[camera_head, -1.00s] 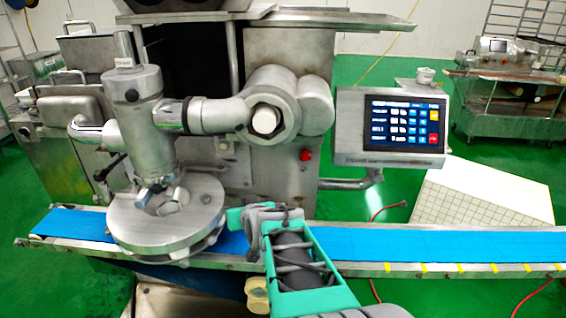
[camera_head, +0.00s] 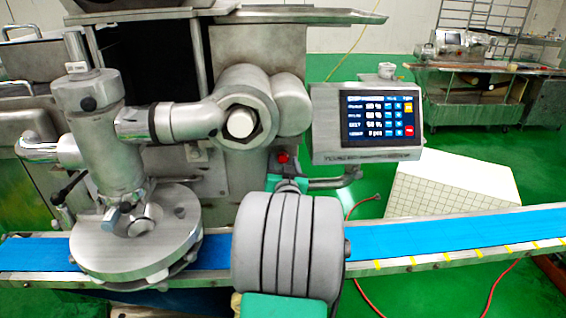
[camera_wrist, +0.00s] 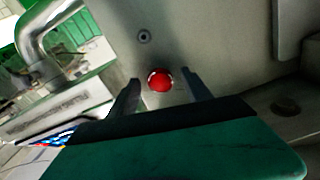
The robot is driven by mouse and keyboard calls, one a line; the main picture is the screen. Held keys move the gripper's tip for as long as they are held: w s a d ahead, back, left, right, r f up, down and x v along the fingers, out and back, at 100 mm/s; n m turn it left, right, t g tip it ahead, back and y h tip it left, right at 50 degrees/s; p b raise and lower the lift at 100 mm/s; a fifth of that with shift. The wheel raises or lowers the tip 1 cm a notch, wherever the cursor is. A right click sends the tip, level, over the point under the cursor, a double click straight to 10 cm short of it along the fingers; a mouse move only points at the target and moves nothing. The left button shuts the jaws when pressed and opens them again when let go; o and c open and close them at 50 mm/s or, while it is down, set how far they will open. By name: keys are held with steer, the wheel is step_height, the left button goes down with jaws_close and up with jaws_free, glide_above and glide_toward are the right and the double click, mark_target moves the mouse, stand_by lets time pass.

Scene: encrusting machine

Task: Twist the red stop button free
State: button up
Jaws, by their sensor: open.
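The red stop button (camera_head: 283,158) sits on the steel front of the machine, below the round pipe joint and left of the touch screen. In the wrist view the red button (camera_wrist: 160,80) is a round knob on the grey panel. My gripper (camera_wrist: 158,84) is open, with one dark finger on each side of the button in that view. I cannot tell how far the fingertips are from the panel. In the head view my arm covers the belt below the button and hides most of the gripper.
A touch screen box (camera_head: 366,122) stands right of the button. A bent steel pipe (camera_head: 335,182) runs beneath it. The blue conveyor belt (camera_head: 440,235) crosses below. A round steel head (camera_head: 137,232) stands on the left. A red hose (camera_head: 362,203) lies on the green floor.

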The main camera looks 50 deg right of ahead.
jaws_close()
stand_by(0.5)
steer(key=shift+f, duration=0.1)
steer(key=shift+a+f+m+b, duration=0.1)
steer(key=shift+m+b, duration=0.8)
steer(key=shift+m, duration=0.1)
steer(key=shift+m+b, duration=0.85)
steer(key=shift+m, duration=0.25)
steer(key=shift+r+m+b, duration=0.15)
steer(key=shift+m+b, duration=0.4)
steer(key=shift+m, duration=0.4)
steer(key=shift+r+m+b, duration=0.15)
steer(key=shift+m+b, duration=0.35)
steer(key=shift+m, duration=0.45)
steer(key=shift+r, duration=0.1)
jaws_free()
